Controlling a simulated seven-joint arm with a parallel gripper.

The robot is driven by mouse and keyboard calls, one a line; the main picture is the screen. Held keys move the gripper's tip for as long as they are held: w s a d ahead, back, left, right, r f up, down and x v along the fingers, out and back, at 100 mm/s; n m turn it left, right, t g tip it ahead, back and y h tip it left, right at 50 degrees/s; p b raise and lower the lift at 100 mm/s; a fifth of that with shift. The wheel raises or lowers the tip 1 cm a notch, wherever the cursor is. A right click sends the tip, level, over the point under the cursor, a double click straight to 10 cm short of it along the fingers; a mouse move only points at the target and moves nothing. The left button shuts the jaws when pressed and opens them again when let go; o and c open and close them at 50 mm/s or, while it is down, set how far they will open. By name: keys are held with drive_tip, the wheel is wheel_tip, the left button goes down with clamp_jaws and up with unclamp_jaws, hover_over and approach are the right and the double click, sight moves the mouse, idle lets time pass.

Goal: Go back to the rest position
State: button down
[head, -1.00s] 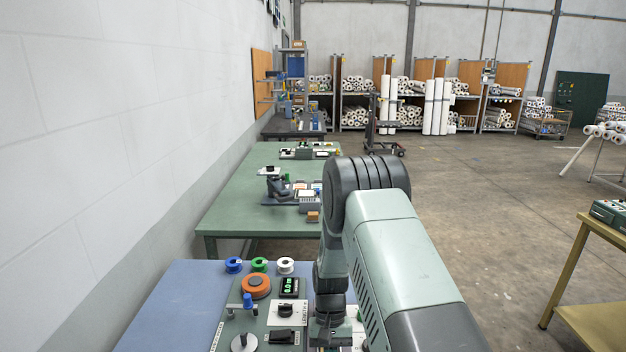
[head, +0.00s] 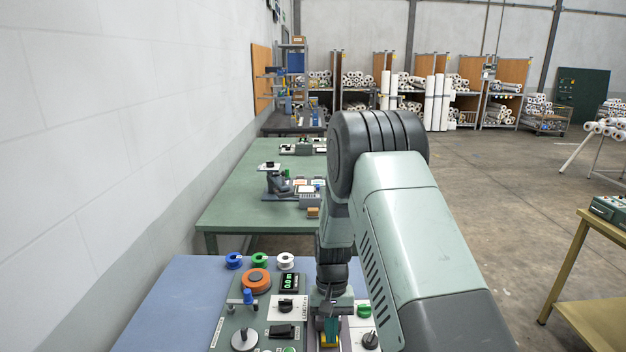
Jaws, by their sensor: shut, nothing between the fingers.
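My gripper (head: 330,325) shows at the bottom middle of the head view, below my large grey-green arm, and points down over the right part of the control panel (head: 232,323). It is shut and empty, just above or in front of a yellow part (head: 329,340); I cannot tell whether they touch. The panel holds an orange round knob (head: 256,279), a black display with green digits (head: 289,283), black rotary switches (head: 286,305) and a green knob (head: 364,311). My arm hides part of the panel's right side.
The panel lies on a blue table (head: 185,300) with blue, green and white spools (head: 260,260) at its back. A green bench (head: 245,200) stands behind. A white wall (head: 100,150) runs along the left. A yellow-framed table (head: 580,265) stands at right, with open floor between.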

drive_tip(key=s+d+r+t, duration=0.2)
drive_tip(key=s+r, duration=0.1)
drive_tip(key=r, duration=1)
drive_tip(key=s+d+r+t, duration=0.1)
drive_tip(key=s+r+t, duration=0.15)
drive_tip(key=r, duration=1.15)
drive_tip(key=s+d+r+t, duration=0.2)
drive_tip(key=s+r, duration=0.3)
drive_tip(key=s, duration=0.5)
drive_tip(key=s+d+r+t, duration=0.2)
drive_tip(key=s+r, duration=0.3)
drive_tip(key=s, duration=0.5)
drive_tip(key=shift+r, duration=0.35)
